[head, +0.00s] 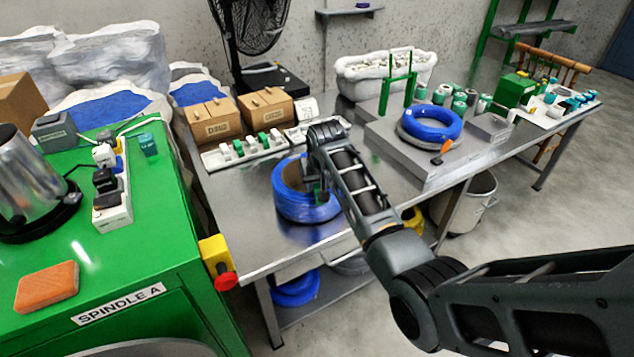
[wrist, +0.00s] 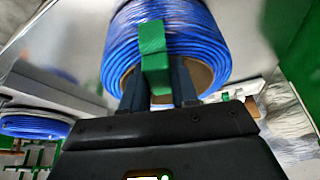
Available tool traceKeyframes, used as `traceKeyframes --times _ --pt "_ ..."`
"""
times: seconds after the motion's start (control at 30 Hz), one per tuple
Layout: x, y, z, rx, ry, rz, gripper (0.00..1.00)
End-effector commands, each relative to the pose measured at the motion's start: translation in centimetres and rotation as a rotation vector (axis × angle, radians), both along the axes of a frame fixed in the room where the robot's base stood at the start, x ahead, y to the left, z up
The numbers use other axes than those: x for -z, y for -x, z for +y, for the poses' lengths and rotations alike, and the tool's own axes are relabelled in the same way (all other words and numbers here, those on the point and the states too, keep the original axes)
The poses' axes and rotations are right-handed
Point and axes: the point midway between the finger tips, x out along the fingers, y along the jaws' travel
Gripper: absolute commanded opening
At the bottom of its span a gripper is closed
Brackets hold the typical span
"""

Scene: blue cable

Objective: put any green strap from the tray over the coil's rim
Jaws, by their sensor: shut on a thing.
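The blue coil (head: 297,208) with a brown core stands on the steel table, and its wound blue side fills the top of the wrist view (wrist: 195,45). My gripper (wrist: 158,85) is shut on a green strap (wrist: 153,50), which overlaps the coil's rim in the wrist view. I cannot tell whether the strap is around the rim or only in front of it. In the head view my gripper (head: 318,188) is at the coil's right side, with a bit of green showing. The white tray (head: 212,163) behind the coil holds green and white pieces.
A second blue coil (head: 432,122) lies on a grey block to the right, with an orange-handled tool (head: 441,151) beside it. Cardboard boxes (head: 212,120) stand behind the tray. A green cabinet (head: 150,260) with a red button (head: 226,281) is at the left. The table front right of the coil is clear.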

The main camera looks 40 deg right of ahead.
Motion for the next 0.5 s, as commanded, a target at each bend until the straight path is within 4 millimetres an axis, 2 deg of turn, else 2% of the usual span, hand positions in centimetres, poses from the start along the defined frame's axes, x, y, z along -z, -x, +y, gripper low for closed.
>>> traceKeyframes --times 0.5 --pt "0.71 0.02 0.00 0.000 -0.001 0.001 0.02"
